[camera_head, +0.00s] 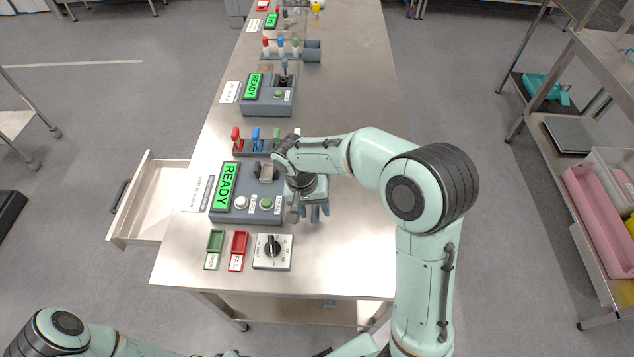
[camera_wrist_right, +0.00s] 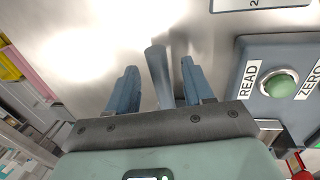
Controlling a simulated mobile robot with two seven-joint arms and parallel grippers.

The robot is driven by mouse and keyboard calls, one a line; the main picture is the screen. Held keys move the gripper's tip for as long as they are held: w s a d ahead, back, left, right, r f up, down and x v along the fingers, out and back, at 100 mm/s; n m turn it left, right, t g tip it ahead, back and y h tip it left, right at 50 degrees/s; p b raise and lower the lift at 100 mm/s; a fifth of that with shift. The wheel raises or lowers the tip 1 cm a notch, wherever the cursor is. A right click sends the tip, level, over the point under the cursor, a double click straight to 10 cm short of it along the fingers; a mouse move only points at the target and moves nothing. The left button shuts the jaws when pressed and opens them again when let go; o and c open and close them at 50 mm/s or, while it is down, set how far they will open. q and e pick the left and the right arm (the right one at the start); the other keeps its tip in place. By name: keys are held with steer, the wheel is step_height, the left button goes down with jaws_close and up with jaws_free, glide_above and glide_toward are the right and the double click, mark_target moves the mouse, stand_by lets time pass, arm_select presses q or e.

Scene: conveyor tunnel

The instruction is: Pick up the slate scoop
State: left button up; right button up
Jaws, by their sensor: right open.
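The slate scoop (camera_wrist_right: 157,70) shows in the right wrist view as a grey-blue rod-like part, probably its handle, standing between the two blue fingers of my right gripper (camera_wrist_right: 160,88). A gap shows on both sides of it, so the fingers do not appear to touch it. The gripper is open. In the head view my right gripper (camera_head: 314,212) points down over the table, just right of the near READY instrument; my arm and gripper hide most of the scoop there. My left gripper is outside the frame; only my left arm shows at the bottom left.
The near READY instrument (camera_head: 225,212) stands close on the left of the gripper. A dial box (camera_head: 272,252), a green tray (camera_head: 214,249) and a red tray (camera_head: 239,251) lie in front. A rack (camera_head: 238,151) of coloured items stands behind. The table's right side is clear.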

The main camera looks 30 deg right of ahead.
steer(key=shift+d+f, duration=0.2)
steer(key=shift+f, duration=0.85)
jaws_close()
steer(key=shift+r, duration=0.15)
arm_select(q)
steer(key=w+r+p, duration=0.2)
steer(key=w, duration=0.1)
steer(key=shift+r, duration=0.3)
arm_select(e)
step_height(320, 180, up, 20)
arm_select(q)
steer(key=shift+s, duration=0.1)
